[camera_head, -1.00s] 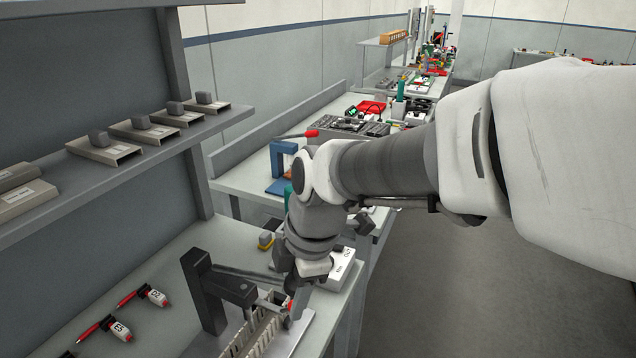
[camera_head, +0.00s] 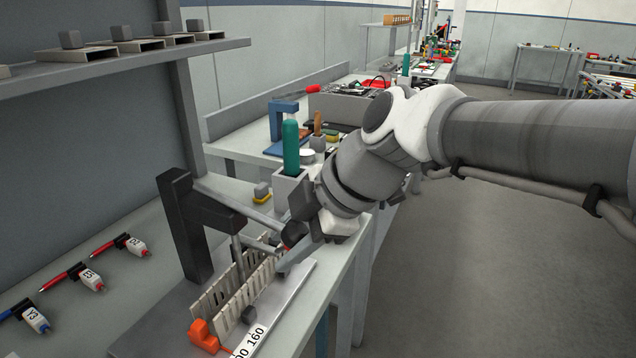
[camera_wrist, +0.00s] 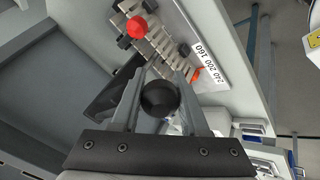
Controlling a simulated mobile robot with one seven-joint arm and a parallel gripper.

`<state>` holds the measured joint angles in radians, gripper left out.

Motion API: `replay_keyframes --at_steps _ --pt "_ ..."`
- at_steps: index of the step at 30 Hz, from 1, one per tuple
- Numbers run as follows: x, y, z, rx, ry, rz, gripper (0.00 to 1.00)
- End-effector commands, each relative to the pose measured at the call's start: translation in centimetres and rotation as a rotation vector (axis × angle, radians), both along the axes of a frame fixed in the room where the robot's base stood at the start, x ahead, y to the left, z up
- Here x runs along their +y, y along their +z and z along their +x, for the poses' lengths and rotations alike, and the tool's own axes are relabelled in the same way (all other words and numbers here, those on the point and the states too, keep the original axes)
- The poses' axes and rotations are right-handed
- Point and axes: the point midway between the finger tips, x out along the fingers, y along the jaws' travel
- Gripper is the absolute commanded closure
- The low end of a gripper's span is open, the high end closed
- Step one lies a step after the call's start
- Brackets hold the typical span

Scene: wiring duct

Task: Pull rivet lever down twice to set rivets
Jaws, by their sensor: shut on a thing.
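The rivet press has a black upright post and arm (camera_head: 205,215) on the bench. Its grey rivet lever (camera_head: 238,205) slants down to the right from the press head to my gripper (camera_head: 290,257). My gripper is shut on the lever near its end; a bit of red shows by the fingertips, and the fingers partly hide the grip. In the wrist view, a dark round end (camera_wrist: 160,97) lies between the fingers, and a red ball (camera_wrist: 137,27) shows beyond the tips. A slotted wiring duct (camera_head: 235,290) lies beneath the press head, and also shows in the wrist view (camera_wrist: 150,45).
An orange clamp (camera_head: 203,335) and a dark block (camera_head: 248,315) sit by the duct near a numbered strip (camera_head: 250,342). A green bottle (camera_head: 291,148) stands behind my gripper. Floor at right is clear.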

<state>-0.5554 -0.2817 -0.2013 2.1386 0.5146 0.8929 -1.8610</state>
Motion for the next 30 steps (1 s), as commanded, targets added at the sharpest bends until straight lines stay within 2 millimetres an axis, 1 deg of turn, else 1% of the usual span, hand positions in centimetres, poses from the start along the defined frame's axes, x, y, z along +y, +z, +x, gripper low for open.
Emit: replay_keyframes --at_steps 1,6,26,27,29,30 --pt "0.17 -0.95 -0.07 0.003 0.005 -0.006 1.00" --pt "0.40 -1.35 -0.01 0.003 0.006 -0.007 1.00" --pt "0.73 -1.47 0.04 0.004 0.007 -0.006 1.00" --pt "0.74 -1.46 0.04 0.004 0.007 -0.006 0.54" --pt "0.72 -1.46 0.06 0.004 0.006 -0.005 0.44" --pt "0.69 -1.46 0.05 0.004 0.006 -0.005 0.36"
